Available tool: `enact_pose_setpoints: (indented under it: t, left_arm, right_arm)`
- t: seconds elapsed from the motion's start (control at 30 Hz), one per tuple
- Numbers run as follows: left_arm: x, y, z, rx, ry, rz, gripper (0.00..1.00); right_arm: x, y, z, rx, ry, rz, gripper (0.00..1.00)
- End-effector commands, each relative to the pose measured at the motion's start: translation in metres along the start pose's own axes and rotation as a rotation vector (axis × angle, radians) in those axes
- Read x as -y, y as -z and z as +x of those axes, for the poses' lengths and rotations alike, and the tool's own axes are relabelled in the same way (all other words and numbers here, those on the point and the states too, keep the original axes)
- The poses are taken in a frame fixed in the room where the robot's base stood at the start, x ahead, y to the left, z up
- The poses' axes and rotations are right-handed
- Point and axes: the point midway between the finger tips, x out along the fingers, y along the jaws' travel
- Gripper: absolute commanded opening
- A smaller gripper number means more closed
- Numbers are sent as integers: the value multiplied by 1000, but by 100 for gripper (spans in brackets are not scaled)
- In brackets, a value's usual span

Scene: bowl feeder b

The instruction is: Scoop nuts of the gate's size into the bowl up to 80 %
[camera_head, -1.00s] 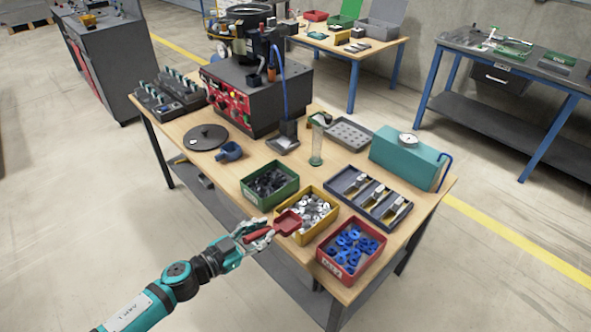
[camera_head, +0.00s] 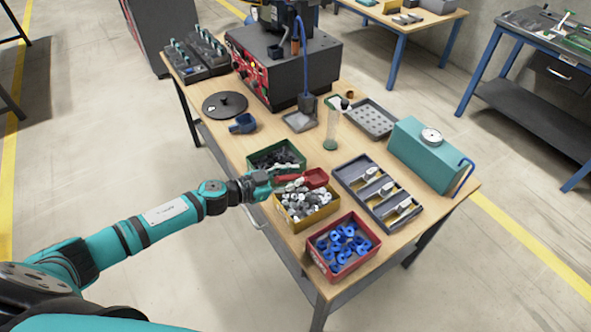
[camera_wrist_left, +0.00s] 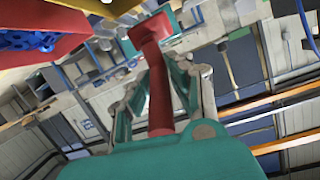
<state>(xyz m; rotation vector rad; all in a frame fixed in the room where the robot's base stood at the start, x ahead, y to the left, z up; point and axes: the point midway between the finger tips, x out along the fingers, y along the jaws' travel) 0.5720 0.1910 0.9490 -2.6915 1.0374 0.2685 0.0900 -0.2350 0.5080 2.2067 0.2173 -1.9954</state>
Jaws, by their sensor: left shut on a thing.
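My left gripper (camera_head: 262,185) is shut on the handle of a red scoop (camera_head: 316,178). The scoop's head is over the back part of the yellow bin (camera_head: 309,223), which holds grey and whitish nuts (camera_head: 292,198). I cannot tell whether the scoop holds nuts. In the left wrist view, the red handle (camera_wrist_left: 158,85) runs between the fingers. A green bin (camera_head: 302,167) with dark pieces stands behind the yellow one, and a red bin (camera_head: 338,273) with blue pieces in front. The feeder (camera_head: 285,65) stands at the back; its bowl is cut off. My right gripper is out of view.
A grey tray with tools (camera_head: 345,173) lies right of the bins. Behind are a clear cylinder (camera_head: 331,128), a grey perforated tray (camera_head: 372,120) and a teal box with a gauge (camera_head: 425,155). A black disc (camera_head: 224,105) and blue cup (camera_head: 242,124) lie left on bare wood.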

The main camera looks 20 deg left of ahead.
Motion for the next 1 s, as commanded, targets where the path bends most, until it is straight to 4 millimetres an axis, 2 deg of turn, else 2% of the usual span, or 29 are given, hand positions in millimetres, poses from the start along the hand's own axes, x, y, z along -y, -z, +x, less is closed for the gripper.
enact_pose_setpoints:
  t: [0.1,0.23,0.3,0.5,0.7,1.0]
  left_arm:
    - [-1,-8,7,39,-8,-1,0]
    - [-3,-22,14,87,-16,-2,0]
    - [-6,-39,17,89,-16,-5,0]
    - [-10,-60,23,87,-16,-5,0]
    - [-12,-73,27,87,-15,-4,0]
    - [-12,-76,28,87,-16,-3,0]
  right_arm:
    - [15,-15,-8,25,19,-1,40]
    - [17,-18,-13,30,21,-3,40]
    - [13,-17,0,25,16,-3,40]
    - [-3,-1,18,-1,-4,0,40]
    - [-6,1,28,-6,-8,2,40]
    - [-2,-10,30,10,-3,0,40]
